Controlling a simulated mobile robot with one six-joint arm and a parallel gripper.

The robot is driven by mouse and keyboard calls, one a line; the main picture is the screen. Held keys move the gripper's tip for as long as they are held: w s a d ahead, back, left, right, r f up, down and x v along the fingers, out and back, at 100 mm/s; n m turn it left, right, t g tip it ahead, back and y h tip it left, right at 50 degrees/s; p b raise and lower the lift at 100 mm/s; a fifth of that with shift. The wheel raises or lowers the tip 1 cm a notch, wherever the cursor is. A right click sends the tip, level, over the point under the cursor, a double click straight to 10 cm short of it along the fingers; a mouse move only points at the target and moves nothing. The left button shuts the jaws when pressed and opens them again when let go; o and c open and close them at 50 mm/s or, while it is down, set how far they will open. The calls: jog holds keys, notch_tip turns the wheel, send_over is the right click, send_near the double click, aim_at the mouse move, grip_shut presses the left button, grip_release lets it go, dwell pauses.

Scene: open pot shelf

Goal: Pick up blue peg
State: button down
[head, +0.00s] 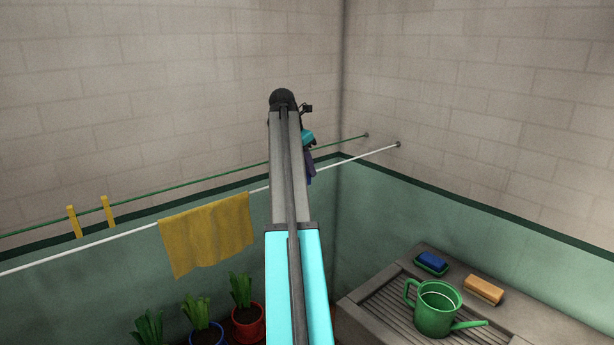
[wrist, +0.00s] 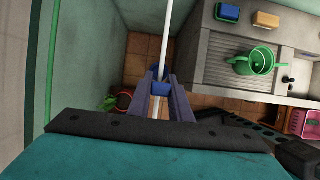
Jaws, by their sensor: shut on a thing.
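The blue peg (wrist: 161,88) shows in the wrist view between the two purple fingers of my gripper (wrist: 160,84). The gripper is shut on it. The white line (wrist: 166,35) runs up the picture from the peg and also shows below it; I cannot tell whether the peg still clips the line. In the head view my gripper (head: 310,168) is partly hidden behind my arm, beside the white line (head: 357,161), and the peg cannot be seen there.
A yellow cloth (head: 206,235) hangs on the white line. Two yellow pegs (head: 74,222) sit on the green line (head: 190,183) behind. Potted plants (head: 247,305) stand below. A grey draining counter (head: 365,303) at right holds a green watering can (head: 436,310), blue soap (head: 431,261) and a sponge (head: 484,290).

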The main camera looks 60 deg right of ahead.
notch_tip(320, 180, up, 7)
jog(key=shift+r+b, duration=0.2)
jog(key=shift+b, duration=0.85)
